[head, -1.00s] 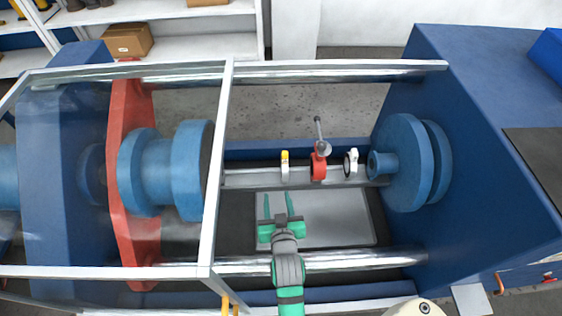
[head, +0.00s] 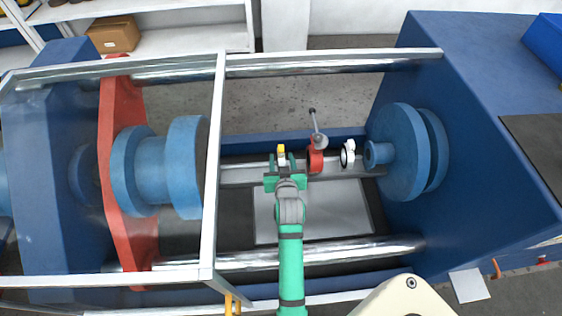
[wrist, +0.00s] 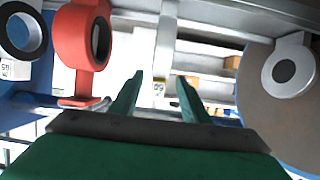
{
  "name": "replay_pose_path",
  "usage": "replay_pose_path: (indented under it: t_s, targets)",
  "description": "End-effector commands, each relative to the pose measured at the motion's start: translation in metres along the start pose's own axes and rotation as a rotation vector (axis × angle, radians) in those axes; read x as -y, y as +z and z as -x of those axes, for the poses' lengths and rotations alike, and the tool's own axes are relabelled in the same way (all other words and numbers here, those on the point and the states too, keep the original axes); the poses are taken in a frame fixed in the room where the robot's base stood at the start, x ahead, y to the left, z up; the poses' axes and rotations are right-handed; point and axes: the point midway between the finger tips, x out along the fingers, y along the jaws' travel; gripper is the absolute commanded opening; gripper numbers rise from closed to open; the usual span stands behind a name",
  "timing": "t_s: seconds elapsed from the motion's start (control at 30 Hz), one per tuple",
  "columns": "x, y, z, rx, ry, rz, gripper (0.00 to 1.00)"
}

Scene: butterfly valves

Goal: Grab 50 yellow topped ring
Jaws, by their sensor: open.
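The ring with the yellow top (head: 281,150) stands upright on the rail between the blue flanges, left of the red valve. In the wrist view it shows nearly edge-on as a pale upright strip (wrist: 165,45), with a small number label, apparently 50, low on it. My green gripper (head: 283,163) is at the ring, with one finger on either side of it in the head view. In the wrist view the open fingers (wrist: 160,80) flank the strip with gaps on both sides. The gripper hides the ring's lower part in the head view.
The red valve (head: 315,160) with its grey lever stands close on the right, and a white ring (head: 348,154) stands beyond it. Blue flanges (head: 405,150) bound the right side. A white frame post (head: 214,170) stands to the left. Steel bars run in front and behind.

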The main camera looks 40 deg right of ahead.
Motion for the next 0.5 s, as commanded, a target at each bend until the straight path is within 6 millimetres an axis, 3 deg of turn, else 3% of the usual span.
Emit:
replay_pose_path:
  t_s: [0.2,0.5]
  targets:
    - [-0.001,0.002,-0.031,0.001,-0.003,0.001,0.42]
    - [-0.001,0.003,-0.039,0.0,-0.003,0.002,0.42]
